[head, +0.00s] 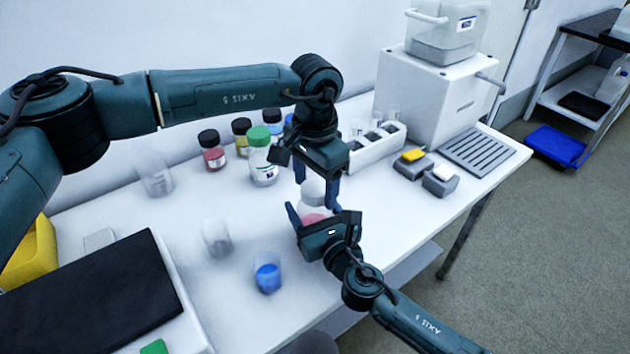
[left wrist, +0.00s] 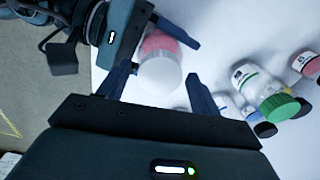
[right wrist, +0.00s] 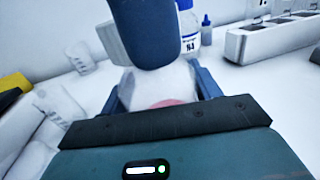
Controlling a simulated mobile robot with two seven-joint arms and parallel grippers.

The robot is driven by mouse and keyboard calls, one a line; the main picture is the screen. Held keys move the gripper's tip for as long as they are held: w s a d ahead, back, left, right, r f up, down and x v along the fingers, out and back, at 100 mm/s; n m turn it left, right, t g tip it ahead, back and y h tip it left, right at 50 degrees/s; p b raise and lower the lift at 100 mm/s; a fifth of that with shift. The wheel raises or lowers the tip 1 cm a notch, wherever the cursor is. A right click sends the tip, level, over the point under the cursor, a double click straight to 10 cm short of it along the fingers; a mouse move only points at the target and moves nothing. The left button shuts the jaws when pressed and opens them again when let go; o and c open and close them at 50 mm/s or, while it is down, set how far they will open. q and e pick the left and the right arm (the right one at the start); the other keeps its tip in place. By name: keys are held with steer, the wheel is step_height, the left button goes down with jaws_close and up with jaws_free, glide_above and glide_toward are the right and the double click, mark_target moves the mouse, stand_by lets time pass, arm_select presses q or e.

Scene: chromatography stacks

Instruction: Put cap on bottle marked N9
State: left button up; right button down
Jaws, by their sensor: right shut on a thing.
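A clear bottle with pink contents (head: 312,215) is between the fingers of my right gripper (head: 312,222), which is shut on it above the bench. Its mark does not show. A round white cap or top (left wrist: 160,75) sits at the bottle's upper end; it also shows in the head view (head: 313,188). My left gripper (head: 317,182) points down from above, its fingers apart on either side of the white top, with visible gaps in the left wrist view. In the right wrist view a left finger hides part of the bottle (right wrist: 165,85).
A green-capped bottle (head: 262,160), a black-capped red bottle (head: 211,152) and a black-capped yellow bottle (head: 241,138) stand behind. A beaker of blue liquid (head: 267,275) and an empty beaker (head: 216,238) stand in front. A white rack (head: 372,152) is at right.

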arm_select(q)
steer(key=shift+o, duration=0.2)
steer(key=shift+r, duration=2.3)
steer(key=shift+c, duration=0.5)
